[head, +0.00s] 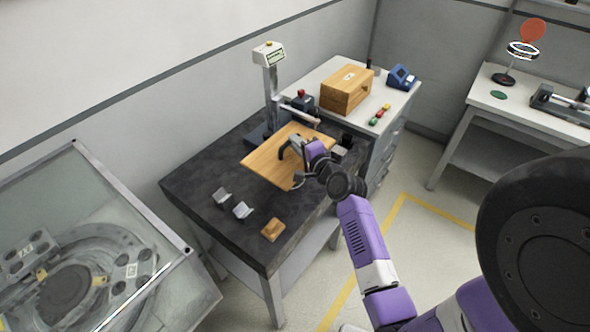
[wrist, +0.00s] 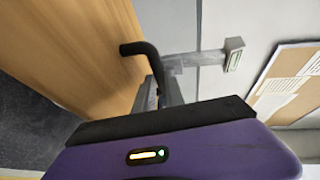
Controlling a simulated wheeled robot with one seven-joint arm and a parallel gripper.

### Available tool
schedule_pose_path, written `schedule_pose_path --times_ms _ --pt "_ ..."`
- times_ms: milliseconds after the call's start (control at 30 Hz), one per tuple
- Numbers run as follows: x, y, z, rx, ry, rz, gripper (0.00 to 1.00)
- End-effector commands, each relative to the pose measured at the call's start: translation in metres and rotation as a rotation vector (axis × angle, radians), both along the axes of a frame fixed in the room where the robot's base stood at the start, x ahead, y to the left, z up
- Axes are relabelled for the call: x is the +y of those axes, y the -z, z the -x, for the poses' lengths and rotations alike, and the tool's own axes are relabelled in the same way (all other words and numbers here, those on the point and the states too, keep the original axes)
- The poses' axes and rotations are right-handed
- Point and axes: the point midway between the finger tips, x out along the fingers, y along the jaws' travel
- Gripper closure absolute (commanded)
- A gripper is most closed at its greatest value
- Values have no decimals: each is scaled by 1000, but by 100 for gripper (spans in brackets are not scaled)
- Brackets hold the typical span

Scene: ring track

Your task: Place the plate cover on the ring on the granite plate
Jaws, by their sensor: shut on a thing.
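The plate cover (head: 262,163) is a flat light wooden board with a black handle. It is over the back part of the dark granite plate (head: 200,178); I cannot tell whether it touches the plate. My gripper (head: 297,151) is shut on the cover's handle. In the wrist view the board of the plate cover (wrist: 75,45) fills the left, and its black bent handle (wrist: 141,50) lies at the grey fingers of my gripper (wrist: 160,92).
Two small metal blocks (head: 242,210) and a wooden block (head: 272,230) lie on the granite's front part. A measuring stand (head: 270,85) rises behind the cover. A bench with a wooden box (head: 346,90) stands behind right; a glass-topped case (head: 90,215) stands left.

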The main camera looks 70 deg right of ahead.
Motion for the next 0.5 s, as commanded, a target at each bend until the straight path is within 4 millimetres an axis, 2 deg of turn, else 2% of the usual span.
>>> schedule_pose_path --times_ms 33,100,200,333,500 --pt "0 19 0 -1 1 -1 100" --pt "0 37 0 -1 1 -1 100" --pt "-1 52 0 -2 2 2 100" --pt "-1 65 0 -2 2 2 100" --pt "0 71 0 -2 1 3 100"
